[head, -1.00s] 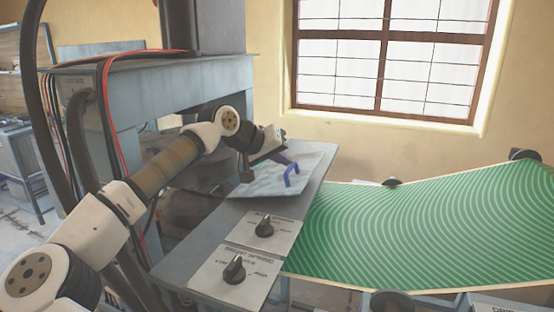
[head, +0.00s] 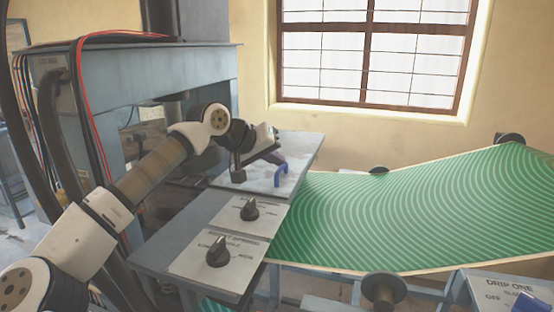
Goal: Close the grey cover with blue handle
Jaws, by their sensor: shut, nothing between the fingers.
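The grey cover (head: 257,184) lies nearly flat, as far as I can tell, on the far part of the metal bench beside the press. Its blue handle (head: 281,174) stands on the right part of the cover. My gripper (head: 279,157) is just above and behind the handle, pointing right, and looks shut and empty. Whether its fingertips touch the handle or cover cannot be told. The arm hides the cover's far left part.
Two black knobs on pale plates, the nearer one (head: 218,251) and the farther one (head: 249,210), sit in front of the cover. A green striped sheet (head: 410,215) spreads to the right. The blue-grey press (head: 110,95) stands at left.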

